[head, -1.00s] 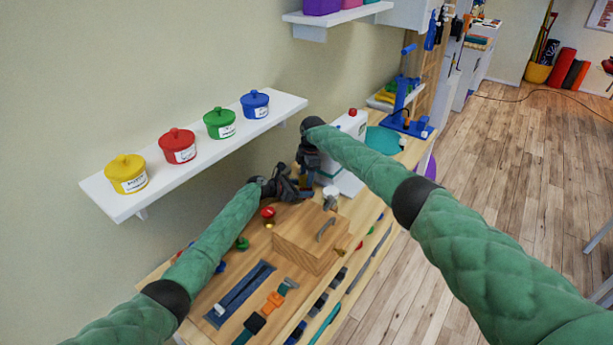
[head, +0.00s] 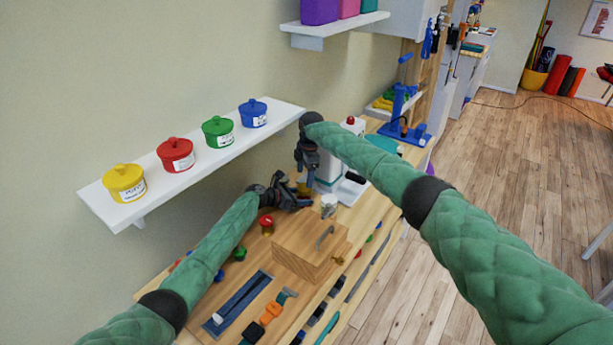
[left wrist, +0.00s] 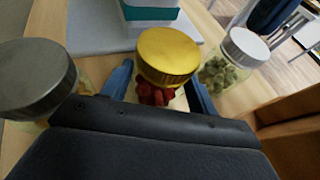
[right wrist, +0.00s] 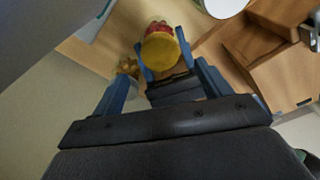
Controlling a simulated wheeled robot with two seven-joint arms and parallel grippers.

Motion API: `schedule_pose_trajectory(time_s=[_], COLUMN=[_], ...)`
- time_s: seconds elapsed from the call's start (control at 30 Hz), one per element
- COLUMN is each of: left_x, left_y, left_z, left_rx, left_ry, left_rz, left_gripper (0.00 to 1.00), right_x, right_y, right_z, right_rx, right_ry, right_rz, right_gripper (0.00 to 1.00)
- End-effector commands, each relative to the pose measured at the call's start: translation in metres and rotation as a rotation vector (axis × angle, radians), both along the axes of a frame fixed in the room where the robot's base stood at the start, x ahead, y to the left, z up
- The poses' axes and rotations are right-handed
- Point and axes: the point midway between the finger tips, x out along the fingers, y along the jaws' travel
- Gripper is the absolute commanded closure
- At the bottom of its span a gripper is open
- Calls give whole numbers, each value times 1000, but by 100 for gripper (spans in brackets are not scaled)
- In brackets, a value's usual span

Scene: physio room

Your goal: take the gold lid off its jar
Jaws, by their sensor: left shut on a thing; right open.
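The jar with the gold lid holds red pieces. Its gold lid (left wrist: 168,55) is on, and the red jar body (left wrist: 152,94) shows below it in the left wrist view. My left gripper (left wrist: 160,92) is shut around the jar body, one blue finger on each side. In the right wrist view the gold lid (right wrist: 160,52) lies ahead, between the fingers of my left gripper. In the head view my right gripper (head: 306,172) is above my left gripper (head: 300,195); the jar is mostly hidden there.
A jar with a dark grey lid (left wrist: 32,75) stands close at left, and a white-lidded jar (left wrist: 246,45) of green pieces at right. A wooden box with a handle (head: 308,248) sits in front. A white dispenser (head: 332,170) stands behind. A wall shelf (head: 92,198) holds several coloured pots.

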Motion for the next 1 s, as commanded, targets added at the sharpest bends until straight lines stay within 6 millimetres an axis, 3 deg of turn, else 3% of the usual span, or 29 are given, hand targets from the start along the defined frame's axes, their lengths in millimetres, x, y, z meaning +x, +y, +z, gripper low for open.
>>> schedule_pose_trajectory(time_s=[0.53, 0.77, 1.0], left_x=[0, 0, 0], left_y=[0, 0, 0], left_z=[0, 0, 0], left_rx=[0, 0, 0], left_ry=[0, 0, 0], left_rz=[0, 0, 0], left_gripper=[100, 100, 100], right_x=[-3, -3, -3], right_y=[-34, -30, -20], right_z=[65, 52, 16], right_rx=[140, 144, 145], right_ry=[22, 24, 25], right_rz=[-379, -395, -395], right_gripper=[23, 23, 23])
